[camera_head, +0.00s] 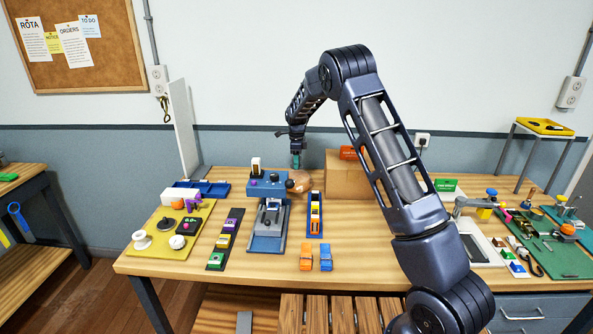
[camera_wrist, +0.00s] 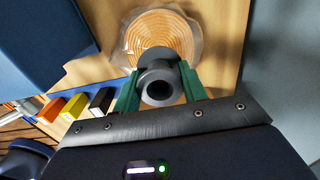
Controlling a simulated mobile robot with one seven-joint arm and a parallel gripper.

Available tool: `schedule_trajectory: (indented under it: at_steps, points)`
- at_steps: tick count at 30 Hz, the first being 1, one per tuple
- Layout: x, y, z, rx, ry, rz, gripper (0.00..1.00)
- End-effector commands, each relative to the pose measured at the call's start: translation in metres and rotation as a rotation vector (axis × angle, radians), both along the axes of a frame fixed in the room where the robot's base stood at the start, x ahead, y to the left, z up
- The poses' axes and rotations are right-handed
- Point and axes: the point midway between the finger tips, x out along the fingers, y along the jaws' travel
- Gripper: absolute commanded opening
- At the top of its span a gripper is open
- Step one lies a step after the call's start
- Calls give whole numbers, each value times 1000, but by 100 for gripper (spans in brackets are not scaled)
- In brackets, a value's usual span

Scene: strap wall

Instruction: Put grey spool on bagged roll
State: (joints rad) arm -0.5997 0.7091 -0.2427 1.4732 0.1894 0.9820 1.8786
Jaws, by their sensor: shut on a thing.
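The grey spool (camera_wrist: 159,84) is between the green fingertips of my gripper (camera_wrist: 158,92) in the wrist view, with its round hollow end toward the camera. My gripper is shut on it. The bagged roll (camera_wrist: 160,32), orange-tan rings in a clear bag, lies on the table just beyond the spool; the spool overlaps its near edge in the picture. In the head view my gripper (camera_head: 296,161) is above the bagged roll (camera_head: 300,183), which is partly hidden behind the blue press. Contact between spool and roll cannot be told; the spool is too small there.
A blue press (camera_head: 268,195) stands just left of the roll. A cardboard box (camera_head: 347,178) is to its right. A blue rack with coloured blocks (camera_head: 315,215) lies in front. A yellow mat (camera_head: 170,230) with small parts is at the left. Bare wood shows around the front middle.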

Motion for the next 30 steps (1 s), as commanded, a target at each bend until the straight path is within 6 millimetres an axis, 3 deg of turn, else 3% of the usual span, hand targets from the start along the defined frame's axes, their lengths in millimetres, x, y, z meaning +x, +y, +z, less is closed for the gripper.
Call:
schedule_trajectory:
  at_steps: [5,12,25,26,28,30]
  points:
    - [0,0,-11,0,1,0,20]
    - [0,0,-42,0,2,0,20]
    - [0,0,-48,0,0,0,20]
    - [0,0,-47,1,0,0,48]
    - [0,0,-47,0,0,0,62]
    - [0,0,-47,0,0,0,64]
